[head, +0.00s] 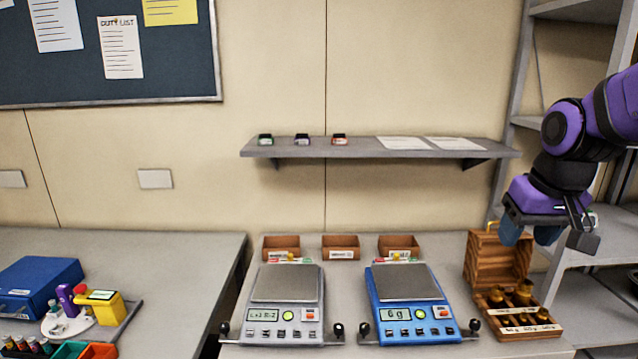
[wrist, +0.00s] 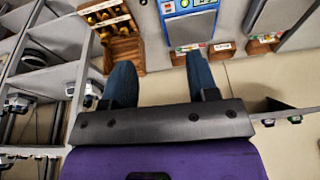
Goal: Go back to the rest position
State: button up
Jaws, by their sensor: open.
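My gripper (head: 531,234) hangs at the right of the head view, above and in front of the wooden weight box (head: 500,262). Its two blue fingers are spread apart with nothing between them. In the wrist view my gripper (wrist: 160,85) also shows open and empty, with the weight box (wrist: 124,52) beyond its left finger. My purple arm reaches in from the right edge. A blue scale (head: 407,300) reading 6 g and a grey scale (head: 285,302) stand on the table, both with empty pans.
Small wooden bins (head: 340,247) line the table's back. A wall shelf (head: 370,150) holds small coloured items and papers. Metal shelving (head: 585,265) stands close at the right. A second table (head: 170,270) at the left holds a blue case (head: 40,287) and a yellow device (head: 97,307).

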jog(key=s+a+r+t, duration=0.1)
jog(key=s+r, duration=0.1)
jog(key=s, duration=0.5)
jog(key=s+a+r+t, duration=0.1)
jog(key=s+r, duration=0.2)
jog(key=s, duration=0.4)
jog(key=shift+s+a+n, duration=0.2)
jog(key=shift+n, duration=0.1)
dwell(3.0)
